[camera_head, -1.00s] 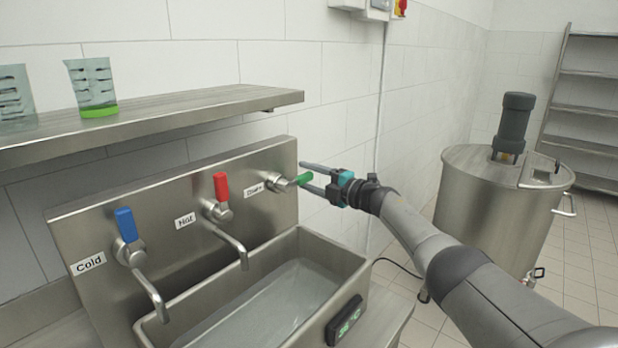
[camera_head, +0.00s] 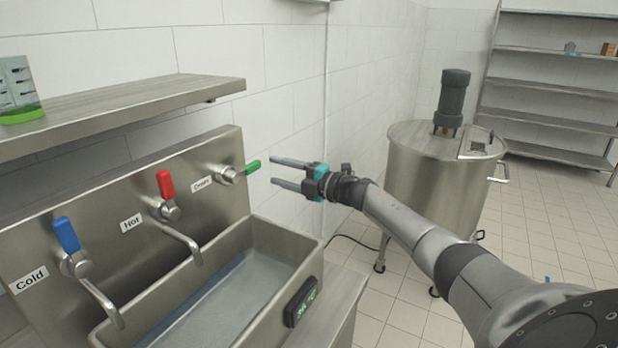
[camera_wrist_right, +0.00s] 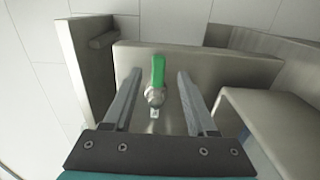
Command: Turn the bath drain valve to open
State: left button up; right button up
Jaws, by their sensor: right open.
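The drain valve, labelled "Drain", has a green handle (camera_head: 252,167) at the right end of the steel panel. The handle points right and slightly up in the head view. My right gripper (camera_head: 273,171) is open and empty just right of the handle, its fingers pointing at it with a small gap. In the right wrist view the green handle (camera_wrist_right: 158,70) appears centred between the two open fingers, beyond them. The bath (camera_head: 318,243) below holds clear liquid. My left gripper is not in view.
A blue cold handle (camera_head: 66,235) and a red hot handle (camera_head: 165,184) sit left of the drain valve. A steel shelf (camera_head: 150,103) with a beaker (camera_head: 17,88) hangs above. A steel tank (camera_head: 425,175) stands behind my right arm.

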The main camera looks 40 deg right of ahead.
jog(key=v, duration=0.8)
